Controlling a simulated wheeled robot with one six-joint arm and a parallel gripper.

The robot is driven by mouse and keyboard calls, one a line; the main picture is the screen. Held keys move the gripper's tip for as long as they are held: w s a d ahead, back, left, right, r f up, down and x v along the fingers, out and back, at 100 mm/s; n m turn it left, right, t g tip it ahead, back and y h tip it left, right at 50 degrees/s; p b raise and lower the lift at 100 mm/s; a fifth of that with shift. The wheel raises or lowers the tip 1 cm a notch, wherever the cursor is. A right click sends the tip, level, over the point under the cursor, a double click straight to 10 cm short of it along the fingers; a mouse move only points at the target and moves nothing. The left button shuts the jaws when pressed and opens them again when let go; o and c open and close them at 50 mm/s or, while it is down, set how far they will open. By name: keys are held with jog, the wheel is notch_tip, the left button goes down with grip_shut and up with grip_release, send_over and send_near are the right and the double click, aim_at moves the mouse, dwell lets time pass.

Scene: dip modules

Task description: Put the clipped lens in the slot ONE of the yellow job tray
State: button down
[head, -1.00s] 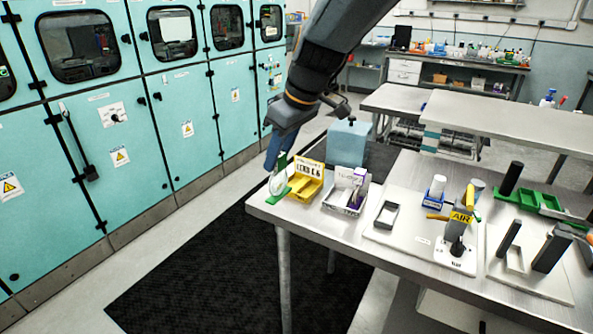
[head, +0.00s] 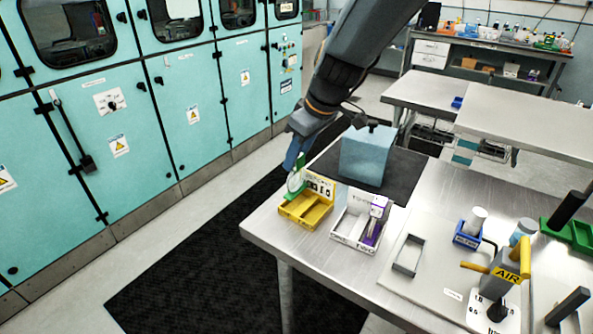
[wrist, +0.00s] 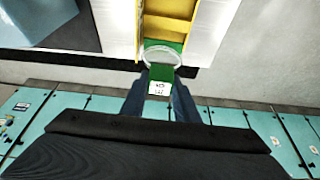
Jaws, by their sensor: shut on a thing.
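My gripper (head: 297,160) is shut on the green clip (wrist: 160,80) of the clipped lens, seen between the fingers in the wrist view. The clear round lens (head: 294,182) hangs below the fingers in the head view, and its rim (wrist: 161,50) shows beyond the clip in the wrist view. The yellow job tray (head: 304,212) lies at the table's left corner, with labels on its raised back. The lens overlaps the tray's left back part in the head view. I cannot tell whether they touch. The slot markings are too small to read.
A white tray (head: 345,228) with a purple-and-white item (head: 377,212) stands right of the yellow tray. A blue box (head: 368,155) is behind. A metal frame (head: 408,255) and an AIR tool (head: 505,275) are farther right. The table's left edge is close by.

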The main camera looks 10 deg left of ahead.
aim_at(297, 168)
jog(key=shift+f+p, duration=0.5)
jog(key=shift+f, duration=1.7)
jog(key=shift+f, duration=0.1)
jog(key=c, duration=1.4)
grip_release()
jog(key=shift+d+r, duration=0.1)
jog(key=shift+r, duration=0.35)
jog(key=b+v, duration=0.3)
jog(key=v, duration=0.8)
jog(key=shift+r+b, duration=0.2)
jog(key=shift+b, duration=0.1)
